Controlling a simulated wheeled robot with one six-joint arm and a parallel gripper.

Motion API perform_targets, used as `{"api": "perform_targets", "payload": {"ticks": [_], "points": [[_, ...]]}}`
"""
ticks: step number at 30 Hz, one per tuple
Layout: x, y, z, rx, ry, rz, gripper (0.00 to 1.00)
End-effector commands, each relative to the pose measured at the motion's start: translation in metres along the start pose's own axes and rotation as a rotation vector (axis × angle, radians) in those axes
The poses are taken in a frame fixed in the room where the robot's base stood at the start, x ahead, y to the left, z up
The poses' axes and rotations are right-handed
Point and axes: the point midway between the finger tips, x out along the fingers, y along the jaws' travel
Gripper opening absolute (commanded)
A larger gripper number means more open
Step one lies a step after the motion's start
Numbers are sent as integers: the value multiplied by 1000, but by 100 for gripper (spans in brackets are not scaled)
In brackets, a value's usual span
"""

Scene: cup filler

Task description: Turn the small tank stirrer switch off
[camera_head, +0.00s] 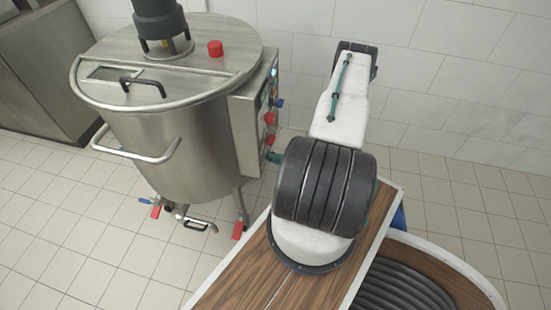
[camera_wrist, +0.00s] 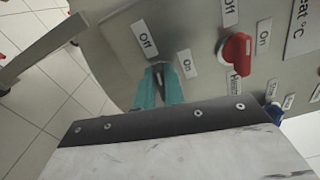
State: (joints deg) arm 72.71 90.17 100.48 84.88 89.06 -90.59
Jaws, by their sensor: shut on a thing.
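The small tank's control panel (camera_wrist: 205,75) fills the upper part of the wrist view. The stirrer switch (camera_wrist: 158,72) is a small dark knob between an "Off" label (camera_wrist: 145,38) at its upper left and an "On" label (camera_wrist: 187,62) at its right. My gripper (camera_wrist: 159,80) has its two teal fingers shut on this knob. The fingers hide most of it, so I cannot tell exactly which way it points. In the head view, my gripper (camera_head: 274,157) shows as a bit of teal beside the lower part of the control box (camera_head: 245,125).
A red knob (camera_wrist: 235,50) with its own Off and On labels sits right of the switch, and a blue knob (camera_wrist: 278,115) sits lower right. The steel tank (camera_head: 180,130) has a side handle (camera_head: 132,153). Tiled floor lies around it.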

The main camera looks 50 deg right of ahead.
Motion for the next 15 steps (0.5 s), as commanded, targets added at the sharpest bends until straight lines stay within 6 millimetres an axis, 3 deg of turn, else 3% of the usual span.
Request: {"api": "perform_targets", "payload": {"ticks": [15], "points": [[0,2,-1,-185,1,1,0]]}}
